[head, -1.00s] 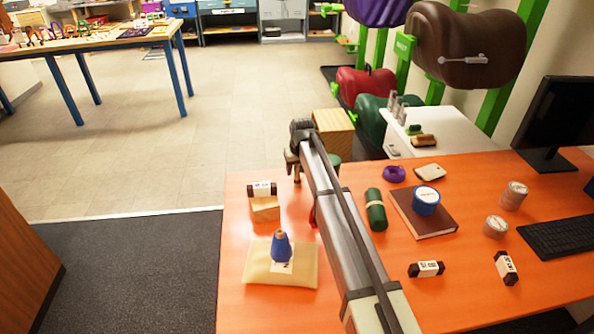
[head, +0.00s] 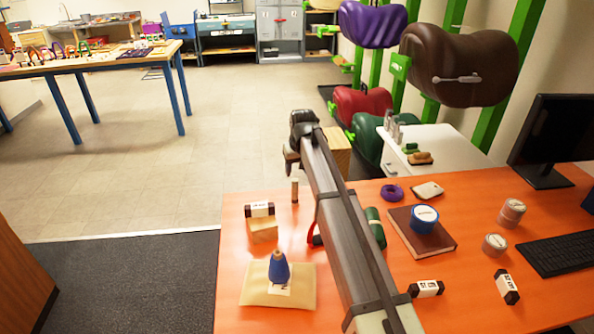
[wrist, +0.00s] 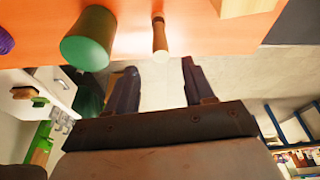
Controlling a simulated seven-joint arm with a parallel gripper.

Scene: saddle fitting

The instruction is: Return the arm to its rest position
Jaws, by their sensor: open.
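My arm (head: 345,225) reaches from the bottom right of the head view out over the orange desk. My gripper (head: 290,165) is at its far end, above the desk's far edge; its fingers are partly hidden there. In the wrist view my gripper (wrist: 157,78) is open, with two dark fingers apart and nothing between them. A small brown-and-white upright piece (head: 295,190) stands on the desk just below the gripper; it also shows in the wrist view (wrist: 160,38), beyond the fingertips. A green cylinder (wrist: 88,40) is beside it in the wrist view.
A wooden box (head: 338,150) stands beyond my arm. Open floor (head: 200,150) lies left.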

